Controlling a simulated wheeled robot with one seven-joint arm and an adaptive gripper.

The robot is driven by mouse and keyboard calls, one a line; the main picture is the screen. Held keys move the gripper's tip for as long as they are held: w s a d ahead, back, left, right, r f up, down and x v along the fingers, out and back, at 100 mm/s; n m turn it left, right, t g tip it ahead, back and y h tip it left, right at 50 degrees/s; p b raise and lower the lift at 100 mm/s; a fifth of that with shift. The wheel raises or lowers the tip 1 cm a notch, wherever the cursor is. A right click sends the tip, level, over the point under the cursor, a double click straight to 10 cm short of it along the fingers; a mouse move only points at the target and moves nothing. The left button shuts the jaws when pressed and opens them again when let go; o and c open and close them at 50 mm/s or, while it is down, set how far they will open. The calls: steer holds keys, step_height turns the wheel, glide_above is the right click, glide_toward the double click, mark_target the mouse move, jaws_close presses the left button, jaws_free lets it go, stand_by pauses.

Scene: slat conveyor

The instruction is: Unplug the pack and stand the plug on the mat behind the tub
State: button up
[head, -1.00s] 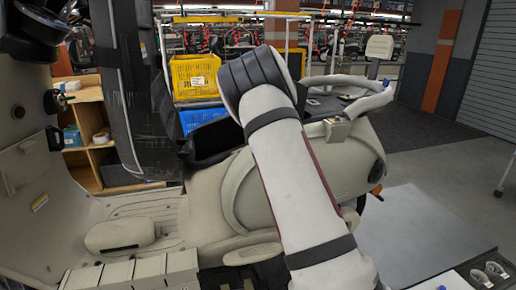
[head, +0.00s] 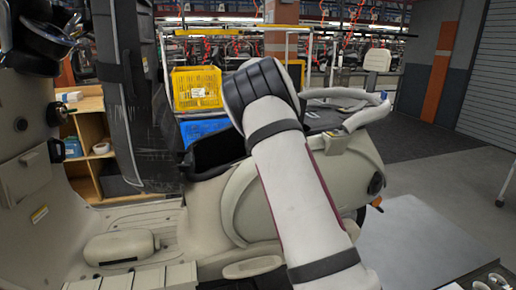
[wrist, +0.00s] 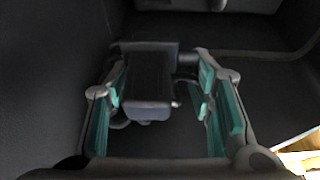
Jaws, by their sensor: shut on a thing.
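In the wrist view my gripper (wrist: 160,112) has its teal-padded fingers on either side of a black, block-shaped plug (wrist: 148,82) and is shut on it. A dark lead or fitting runs from the plug's right side. Dark walls surround the fingers. In the head view the black tub (head: 205,160) sits in the open body of a beige scooter. My arm crosses in front, and my gripper is hidden there. I cannot make out the pack or the mat behind the tub, nor whether the plug is free of its socket.
The beige scooter body (head: 300,195) and its upright black seat (head: 125,100) stand close around the tub. A wooden shelf (head: 88,140) is at left. Grey floor at right is open.

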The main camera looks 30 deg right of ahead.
steer(key=shift+r+p, duration=0.75)
steer(key=shift+r, duration=2.9)
steer(key=shift+r, duration=0.35)
steer(key=shift+r, duration=0.45)
